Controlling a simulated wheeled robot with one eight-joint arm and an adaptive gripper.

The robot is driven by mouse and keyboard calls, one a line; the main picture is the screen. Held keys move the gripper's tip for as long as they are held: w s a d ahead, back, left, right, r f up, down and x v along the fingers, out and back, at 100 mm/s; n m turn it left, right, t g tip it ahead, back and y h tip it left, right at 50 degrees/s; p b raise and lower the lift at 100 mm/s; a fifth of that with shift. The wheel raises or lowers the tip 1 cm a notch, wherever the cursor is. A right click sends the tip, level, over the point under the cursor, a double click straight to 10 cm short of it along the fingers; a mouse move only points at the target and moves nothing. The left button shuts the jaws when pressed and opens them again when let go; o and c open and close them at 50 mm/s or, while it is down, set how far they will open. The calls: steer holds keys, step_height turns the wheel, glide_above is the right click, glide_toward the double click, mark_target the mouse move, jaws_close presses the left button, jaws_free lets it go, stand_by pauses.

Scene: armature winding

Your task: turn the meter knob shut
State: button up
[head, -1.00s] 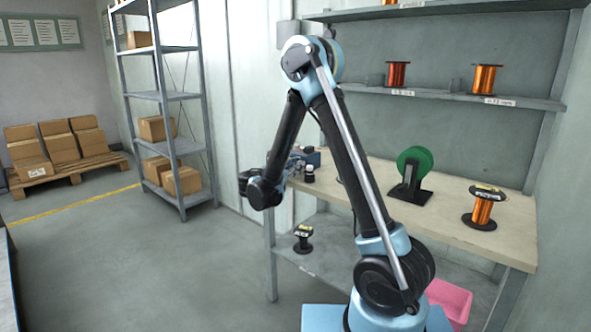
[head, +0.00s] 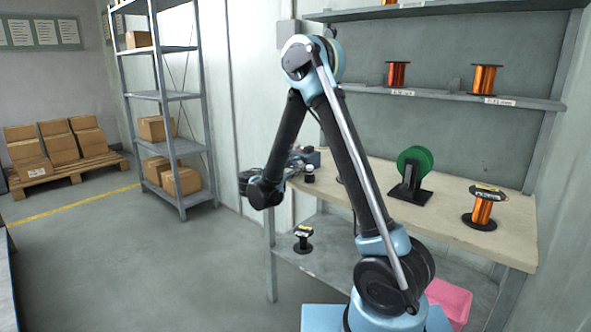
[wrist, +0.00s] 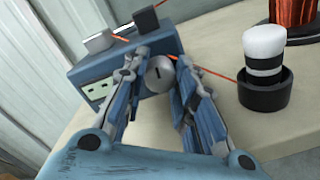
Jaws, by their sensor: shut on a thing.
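The meter is a blue box (wrist: 108,75) at the table's near-left corner in the wrist view, with a pale panel on its left side. Its round grey knob (wrist: 159,74) has a dark slot mark and faces the wrist camera. My gripper (wrist: 163,66) has one finger on each side of the knob and is shut on it. The fingers hide the knob's edges and part of the meter's front. In the head view the meter (head: 311,157) is small and partly hidden behind my arm.
A white-topped item in a black cup (wrist: 264,70) stands close right of my gripper. The workbench (head: 455,225) also holds a green spool (head: 415,160) and a copper spool (head: 482,212). Thin orange wires (wrist: 205,66) run near the fingers. A black spool (head: 303,238) sits on the lower shelf.

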steer(key=o, duration=1.1)
